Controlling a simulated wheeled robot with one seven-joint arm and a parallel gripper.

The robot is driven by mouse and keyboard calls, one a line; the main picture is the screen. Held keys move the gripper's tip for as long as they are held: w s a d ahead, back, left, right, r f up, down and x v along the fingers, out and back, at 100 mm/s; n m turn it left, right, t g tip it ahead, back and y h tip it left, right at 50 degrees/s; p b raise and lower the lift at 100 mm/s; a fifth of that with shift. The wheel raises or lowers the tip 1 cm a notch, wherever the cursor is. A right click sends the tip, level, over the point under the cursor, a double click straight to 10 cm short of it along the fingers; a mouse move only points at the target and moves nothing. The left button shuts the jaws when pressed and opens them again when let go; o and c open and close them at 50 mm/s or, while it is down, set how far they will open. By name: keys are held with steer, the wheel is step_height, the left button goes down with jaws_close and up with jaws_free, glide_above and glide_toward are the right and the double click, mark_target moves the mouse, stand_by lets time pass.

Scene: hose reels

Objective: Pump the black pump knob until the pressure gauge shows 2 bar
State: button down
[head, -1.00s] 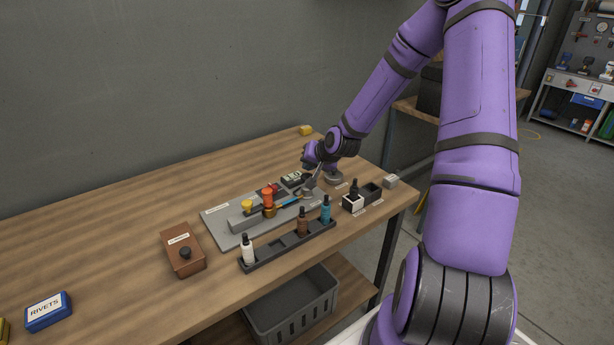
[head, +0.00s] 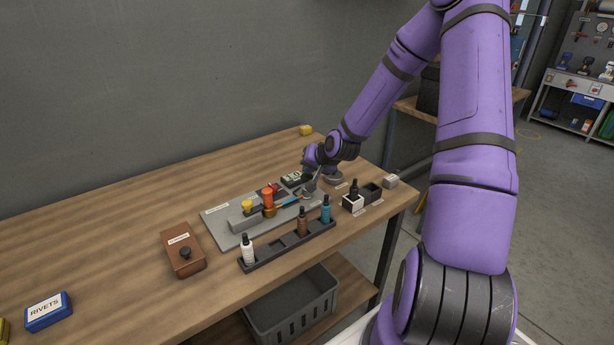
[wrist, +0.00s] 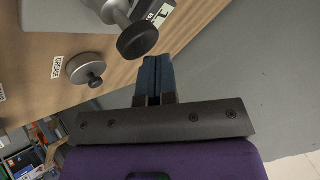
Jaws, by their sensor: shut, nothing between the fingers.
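The black pump knob (wrist: 138,41) is a thick round disc on a grey metal shaft, seen large at the top of the wrist view. My gripper (wrist: 154,62) is shut and empty, its dark blue fingers just below and to the right of the knob in that picture; I cannot tell whether they touch it. In the head view my gripper is at the right end of the grey base plate (head: 222,231), largely hidden by my wrist. A dark box with a pale face (head: 291,177) stands at the back of the plate; I cannot make out a pressure reading.
A round grey tin with a small black knob (wrist: 89,73) stands beside the pump. A brown box (head: 180,250) is at left. The left tabletop is mostly clear.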

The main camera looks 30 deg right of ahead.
mark_target(309, 175)
steer(key=shift+f, duration=1.2)
stand_by(1.1)
steer(key=shift+r, duration=1.75)
steer(key=shift+r, duration=2.5)
